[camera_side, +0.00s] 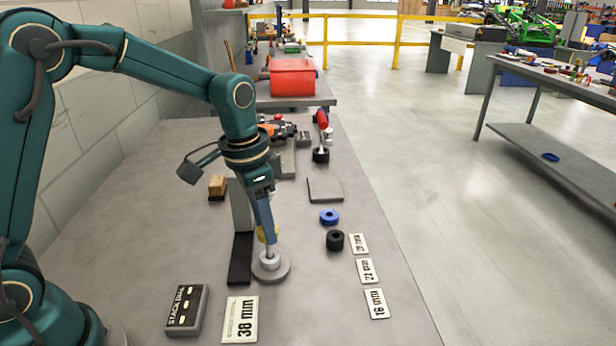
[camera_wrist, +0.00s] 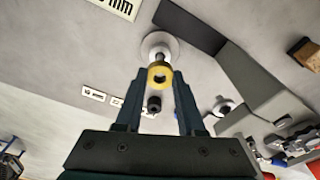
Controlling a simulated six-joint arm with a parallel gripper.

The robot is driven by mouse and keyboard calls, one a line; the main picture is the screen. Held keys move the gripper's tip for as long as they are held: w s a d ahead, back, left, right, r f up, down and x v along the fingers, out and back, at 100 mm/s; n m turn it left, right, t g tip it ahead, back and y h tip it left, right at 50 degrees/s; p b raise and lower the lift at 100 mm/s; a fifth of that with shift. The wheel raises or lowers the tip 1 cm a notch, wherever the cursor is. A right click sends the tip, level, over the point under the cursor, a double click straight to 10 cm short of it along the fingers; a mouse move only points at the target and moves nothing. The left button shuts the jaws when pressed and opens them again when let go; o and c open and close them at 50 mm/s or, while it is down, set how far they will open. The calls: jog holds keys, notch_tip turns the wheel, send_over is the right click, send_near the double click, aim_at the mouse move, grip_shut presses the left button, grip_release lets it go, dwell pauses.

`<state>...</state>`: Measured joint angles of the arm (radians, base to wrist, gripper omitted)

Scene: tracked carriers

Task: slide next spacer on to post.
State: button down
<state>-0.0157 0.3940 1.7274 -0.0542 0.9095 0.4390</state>
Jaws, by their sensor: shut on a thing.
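The post (camera_side: 269,249) stands upright on a round grey base (camera_side: 284,273), with a light grey spacer around its foot. In the wrist view, the post's base (camera_wrist: 174,46) shows just beyond my fingertips. My gripper (camera_wrist: 159,76) is shut on a yellow spacer (camera_wrist: 160,69). In the side view, the yellow spacer (camera_side: 262,236) is partly hidden by my fingers, close to the post's top; I cannot tell whether they touch. A blue spacer (camera_side: 329,213) and a black spacer (camera_side: 335,235) lie on the bench to the right.
Three small number cards (camera_side: 367,271) lie near the bench's right edge. A "38 mm" card (camera_side: 240,320) and a stack box (camera_side: 187,311) lie in front. A dark strip and grey upright (camera_side: 241,205) stand just left of the post. A grey plate (camera_side: 325,190) lies farther back.

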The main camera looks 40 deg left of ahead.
jog(key=shift+f, duration=0.5)
dwell(0.5)
grip_release()
dwell(0.4)
dwell(0.4)
jog(key=shift+r, duration=4)
